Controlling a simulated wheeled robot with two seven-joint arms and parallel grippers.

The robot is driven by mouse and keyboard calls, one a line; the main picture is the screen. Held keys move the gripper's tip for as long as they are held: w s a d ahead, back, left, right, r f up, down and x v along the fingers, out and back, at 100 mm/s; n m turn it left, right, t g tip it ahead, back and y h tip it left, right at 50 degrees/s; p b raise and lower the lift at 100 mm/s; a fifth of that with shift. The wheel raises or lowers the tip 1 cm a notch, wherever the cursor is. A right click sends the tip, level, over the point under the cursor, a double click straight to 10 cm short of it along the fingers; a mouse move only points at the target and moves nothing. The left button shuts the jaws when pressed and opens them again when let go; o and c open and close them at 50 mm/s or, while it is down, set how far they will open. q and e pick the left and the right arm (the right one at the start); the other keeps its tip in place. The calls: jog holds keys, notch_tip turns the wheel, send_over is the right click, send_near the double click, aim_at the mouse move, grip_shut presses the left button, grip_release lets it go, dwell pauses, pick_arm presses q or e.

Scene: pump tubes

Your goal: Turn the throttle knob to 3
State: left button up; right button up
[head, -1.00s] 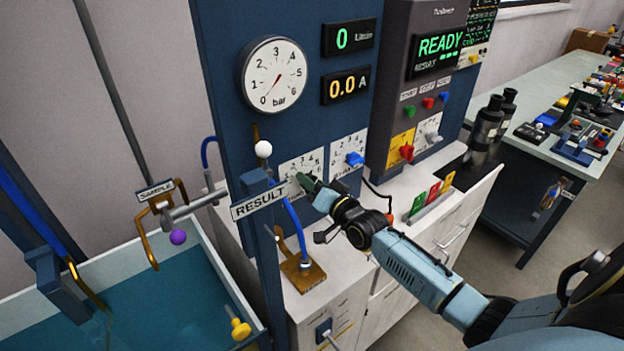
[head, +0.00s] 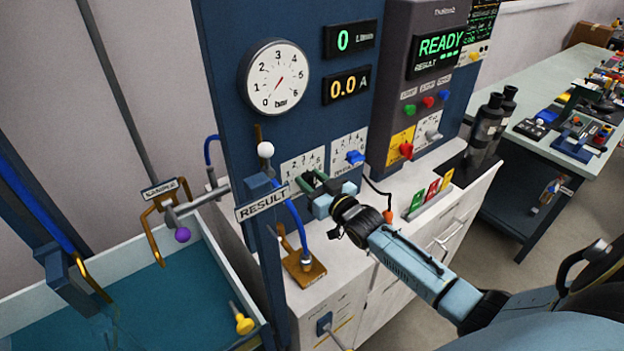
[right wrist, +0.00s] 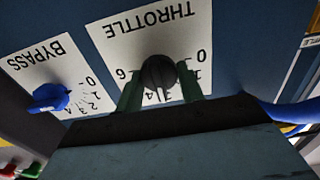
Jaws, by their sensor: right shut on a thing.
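The white THROTTLE scale plate (head: 300,163) is on the blue panel in the head view, its lower part covered by my right gripper. In the right wrist view, upside down, the plate (right wrist: 120,40) surrounds a dark round throttle knob (right wrist: 158,72). The knob's pointer line is at the middle of the scale, around 3 and 4; the exact number is hard to read. My right gripper (head: 314,184) is at the plate. In the wrist view its green fingers (right wrist: 160,88) are on either side of the knob, shut on it. My left gripper is not in view.
The BYPASS plate with its blue knob (head: 355,158) is just right of the throttle. The flow display (head: 348,39) shows 0.

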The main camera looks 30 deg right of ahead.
dwell(0.4)
jog(key=o, duration=1)
jog(key=s, duration=0.9)
jog(key=s+d, duration=0.1)
jog(key=s, duration=0.3)
jog(key=shift+s, duration=0.15)
